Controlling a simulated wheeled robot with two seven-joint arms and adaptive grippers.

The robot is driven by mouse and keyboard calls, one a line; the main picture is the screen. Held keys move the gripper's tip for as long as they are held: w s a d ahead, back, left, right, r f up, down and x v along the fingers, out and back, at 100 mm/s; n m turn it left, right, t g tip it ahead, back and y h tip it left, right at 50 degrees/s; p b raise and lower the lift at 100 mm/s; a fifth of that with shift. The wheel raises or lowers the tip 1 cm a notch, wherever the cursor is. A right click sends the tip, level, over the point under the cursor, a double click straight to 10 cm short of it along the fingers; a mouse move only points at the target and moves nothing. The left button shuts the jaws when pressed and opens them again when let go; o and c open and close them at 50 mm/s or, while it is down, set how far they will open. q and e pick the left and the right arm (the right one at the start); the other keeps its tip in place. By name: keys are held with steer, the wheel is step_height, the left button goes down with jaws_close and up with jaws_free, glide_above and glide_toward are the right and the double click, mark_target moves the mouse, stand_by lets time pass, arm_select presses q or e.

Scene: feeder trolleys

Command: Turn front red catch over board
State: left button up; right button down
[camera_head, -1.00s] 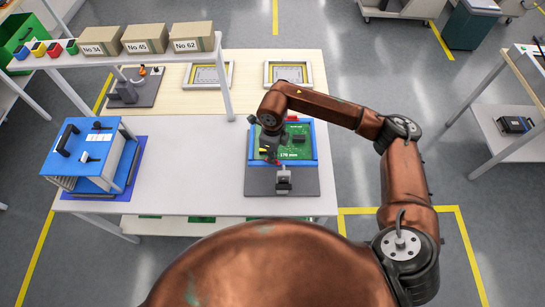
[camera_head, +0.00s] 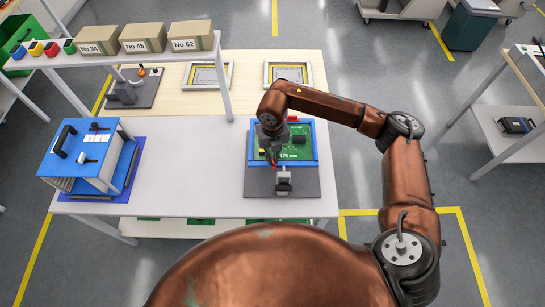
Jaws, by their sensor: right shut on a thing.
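A green board (camera_head: 298,153) lies in a blue frame (camera_head: 315,140) on a dark grey base plate (camera_head: 308,183) on the table. A red catch (camera_head: 292,118) shows at the back edge of the frame. The front red catch (camera_head: 270,158) shows only as a small red patch, mostly hidden by my right gripper (camera_head: 271,156). That gripper comes down over the left front part of the board and is shut on the front red catch. How far the catch lies over the board is too small to tell. My left gripper is not in view.
A grey clamp-like block (camera_head: 284,183) stands on the plate just in front of the frame. A blue fixture box (camera_head: 80,155) stands on the left of the table. Cartons (camera_head: 145,38) sit on the shelf. The table (camera_head: 190,170) between box and plate is clear.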

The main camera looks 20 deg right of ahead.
steer(key=shift+r+m, duration=0.1)
steer(key=shift+m, duration=1.4)
steer(key=shift+w, duration=0.1)
steer(key=c, duration=2.1)
jaws_free()
step_height(320, 180, up, 12)
